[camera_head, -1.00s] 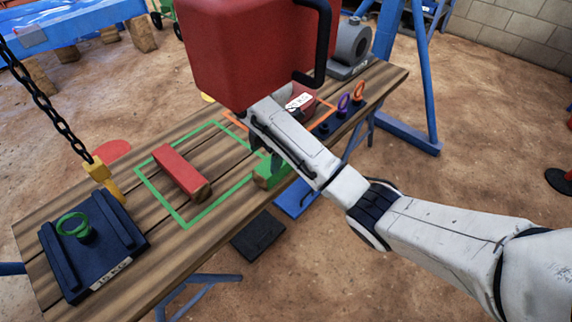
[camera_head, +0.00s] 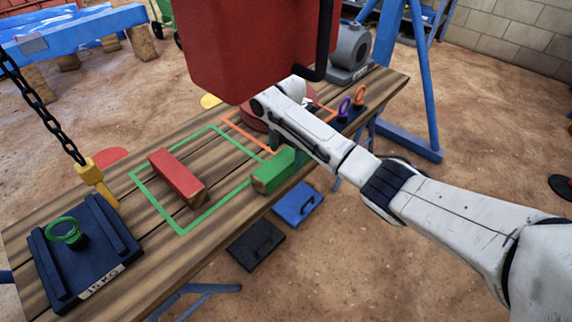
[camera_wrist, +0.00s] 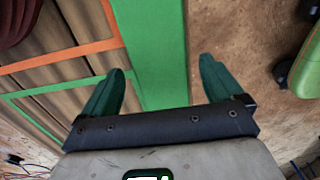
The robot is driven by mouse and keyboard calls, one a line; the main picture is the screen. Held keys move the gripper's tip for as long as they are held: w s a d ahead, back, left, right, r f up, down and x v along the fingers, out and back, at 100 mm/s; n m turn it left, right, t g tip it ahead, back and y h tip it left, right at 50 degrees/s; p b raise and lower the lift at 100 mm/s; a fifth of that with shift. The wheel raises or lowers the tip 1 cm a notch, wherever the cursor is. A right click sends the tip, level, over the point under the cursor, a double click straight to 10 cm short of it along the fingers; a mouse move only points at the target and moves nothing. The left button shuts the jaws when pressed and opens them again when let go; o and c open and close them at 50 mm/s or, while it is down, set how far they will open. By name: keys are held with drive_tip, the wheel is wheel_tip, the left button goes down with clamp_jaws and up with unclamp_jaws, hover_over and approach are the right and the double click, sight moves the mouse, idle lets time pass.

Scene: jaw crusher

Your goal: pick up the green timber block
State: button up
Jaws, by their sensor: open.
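The green timber block (camera_head: 272,173) lies on the near edge of the wooden table, by the green outlined square (camera_head: 160,213). My gripper (camera_head: 287,150) is at the block's right end in the head view, partly hidden by my own arm. In the wrist view, the block's long green face (camera_wrist: 155,45) runs down between the two dark green fingers of my gripper (camera_wrist: 160,85). The fingers are apart. The left finger looks close to the block's edge, and a gap shows at the right finger. I cannot tell whether either finger touches.
A red block (camera_head: 177,178) lies inside the green outline. A large red box (camera_head: 250,50) hides part of the table's back. A dark weight plate (camera_head: 84,255) and hanging chain (camera_head: 45,110) are at left. Blue (camera_head: 297,204) and black (camera_head: 256,245) handled plates lie below the front edge.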

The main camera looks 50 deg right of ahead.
sight(286, 156)
wheel_tip(286, 156, down, 4)
drive_tip(key=shift+a+f+b, duration=0.15)
drive_tip(key=shift+b, duration=0.45)
drive_tip(key=c, duration=1.4)
